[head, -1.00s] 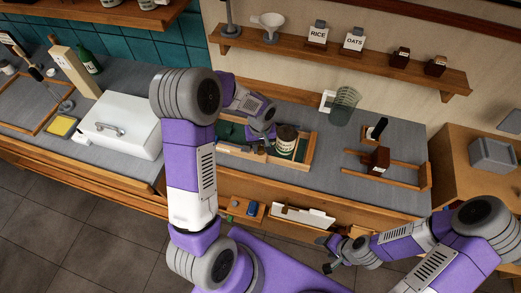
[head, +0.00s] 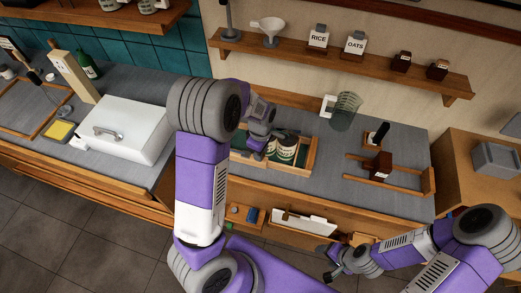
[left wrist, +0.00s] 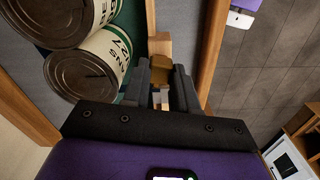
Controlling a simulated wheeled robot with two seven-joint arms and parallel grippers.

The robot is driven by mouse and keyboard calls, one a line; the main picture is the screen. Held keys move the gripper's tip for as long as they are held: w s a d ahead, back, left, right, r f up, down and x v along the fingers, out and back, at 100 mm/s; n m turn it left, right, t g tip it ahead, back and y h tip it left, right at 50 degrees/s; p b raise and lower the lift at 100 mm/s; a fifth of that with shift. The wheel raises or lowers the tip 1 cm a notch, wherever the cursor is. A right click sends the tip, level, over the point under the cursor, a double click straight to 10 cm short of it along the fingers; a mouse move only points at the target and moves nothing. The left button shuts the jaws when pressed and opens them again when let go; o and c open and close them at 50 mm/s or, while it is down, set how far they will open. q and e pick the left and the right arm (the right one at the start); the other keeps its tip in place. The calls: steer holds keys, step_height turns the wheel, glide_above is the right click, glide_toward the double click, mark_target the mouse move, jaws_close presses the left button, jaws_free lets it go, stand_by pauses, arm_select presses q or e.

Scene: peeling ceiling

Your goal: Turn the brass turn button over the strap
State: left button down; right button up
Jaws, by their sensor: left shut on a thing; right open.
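In the left wrist view, my left gripper (left wrist: 166,88) is shut on a small brass-brown block, which I take to be the turn button (left wrist: 161,77). My right gripper (head: 325,262) is open and empty in front of the counter, low at the right.
A white bread box (head: 125,128) stands left on the counter. A mesh cup (head: 345,110) and a wooden rack (head: 432,181) are to the right.

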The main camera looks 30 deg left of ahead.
arm_select(q)
steer(key=shift+w+r+n+p, duration=0.1)
steer(key=shift+n+p, duration=0.35)
steer(key=shift+n, duration=0.75)
steer(key=c, duration=0.9)
jaws_free()
step_height(320, 180, up, 8)
steer(key=shift+f+p, duration=0.25)
steer(key=shift+p, duration=0.3)
steer(key=shift+f, duration=0.1)
